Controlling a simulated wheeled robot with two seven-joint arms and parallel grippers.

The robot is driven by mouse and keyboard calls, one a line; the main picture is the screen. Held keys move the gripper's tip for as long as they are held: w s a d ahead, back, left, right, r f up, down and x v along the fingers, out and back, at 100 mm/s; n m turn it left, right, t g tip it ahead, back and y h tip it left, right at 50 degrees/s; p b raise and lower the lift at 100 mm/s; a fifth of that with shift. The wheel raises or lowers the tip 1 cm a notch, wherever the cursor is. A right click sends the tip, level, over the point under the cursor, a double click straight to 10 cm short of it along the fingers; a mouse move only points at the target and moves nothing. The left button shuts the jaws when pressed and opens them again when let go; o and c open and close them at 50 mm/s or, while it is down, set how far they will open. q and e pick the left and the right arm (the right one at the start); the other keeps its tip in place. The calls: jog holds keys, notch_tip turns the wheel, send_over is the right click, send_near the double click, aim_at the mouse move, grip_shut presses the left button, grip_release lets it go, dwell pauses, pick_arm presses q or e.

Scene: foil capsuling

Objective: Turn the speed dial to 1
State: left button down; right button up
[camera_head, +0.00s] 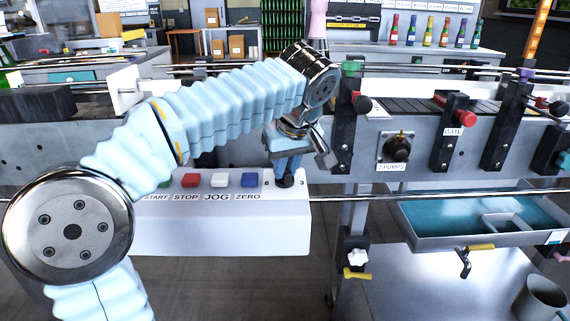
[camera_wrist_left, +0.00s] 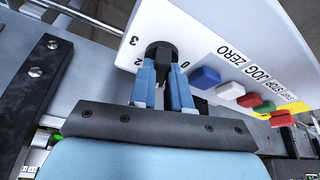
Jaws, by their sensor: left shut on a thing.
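The speed dial (camera_head: 284,182) is a black knob at the right end of the white control box (camera_head: 230,231). In the left wrist view the dial (camera_wrist_left: 159,50) shows between the two blue fingers, with the marks 3, 2 and 0 around it. The mark 1 is not visible. My left gripper (camera_head: 286,170) comes down on the dial from above. In the left wrist view the fingers of the left gripper (camera_wrist_left: 163,75) are shut on the knob, one on each side. The exact pointer direction is hard to tell. My right gripper is in neither view.
Red, white and blue buttons (camera_head: 249,180) sit left of the dial, above the labels STOP, JOG and ZERO. A metal rail (camera_head: 400,196) runs past the box. The conveyor with a pumps knob (camera_head: 398,147) and a red gate knob (camera_head: 461,116) stands right.

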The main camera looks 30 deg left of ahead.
pick_arm(q)
jog(key=shift+n, duration=0.8)
jog(key=shift+g, duration=0.4)
jog(key=c, duration=1.1)
grip_release()
